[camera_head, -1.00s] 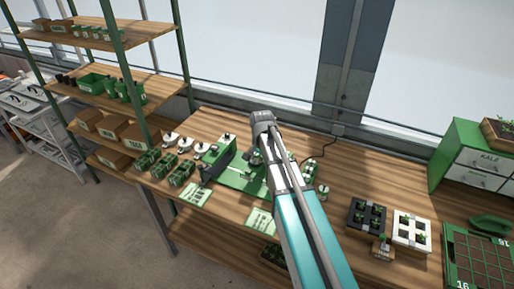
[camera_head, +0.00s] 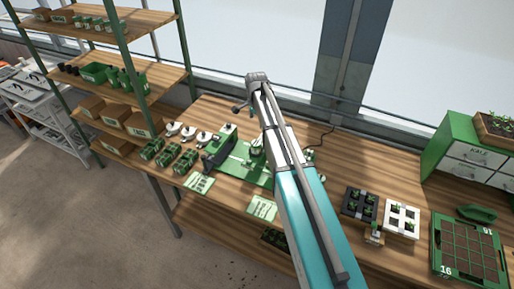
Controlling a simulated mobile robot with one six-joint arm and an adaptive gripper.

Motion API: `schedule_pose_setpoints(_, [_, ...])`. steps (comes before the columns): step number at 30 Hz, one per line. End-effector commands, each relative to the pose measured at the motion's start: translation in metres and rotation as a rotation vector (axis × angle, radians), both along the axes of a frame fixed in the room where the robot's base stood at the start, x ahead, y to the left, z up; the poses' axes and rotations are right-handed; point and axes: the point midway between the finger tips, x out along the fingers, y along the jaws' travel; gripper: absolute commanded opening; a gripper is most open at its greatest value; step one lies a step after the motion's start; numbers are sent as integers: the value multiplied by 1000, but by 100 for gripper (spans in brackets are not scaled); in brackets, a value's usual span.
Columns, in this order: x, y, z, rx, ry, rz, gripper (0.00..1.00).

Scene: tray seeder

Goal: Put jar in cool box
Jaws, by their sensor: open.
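My arm reaches over the wooden workbench (camera_head: 345,160), and my gripper (camera_head: 239,107) shows as a small dark shape at its far end, above the back of the bench. It is open, with nothing seen in it. I cannot pick out the jar for sure. Several small white-topped round containers (camera_head: 188,132) stand at the bench's left end, apart from my gripper. No cool box can be clearly told. My arm hides part of the bench middle.
A green machine (camera_head: 220,148) stands mid-bench. Seedling trays (camera_head: 402,220), a large green-rimmed tray (camera_head: 437,262) and a green drawer cabinet (camera_head: 434,160) stand at right. A shelf rack (camera_head: 152,78) stands at left. Bare wood shows along the back.

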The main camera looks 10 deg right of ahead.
Motion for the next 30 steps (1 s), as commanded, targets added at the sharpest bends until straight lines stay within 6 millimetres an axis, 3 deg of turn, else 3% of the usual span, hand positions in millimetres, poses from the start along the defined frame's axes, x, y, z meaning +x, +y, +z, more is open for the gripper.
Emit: schedule_pose_setpoints(30, [-1,-1,-72,0,0,-1,100])
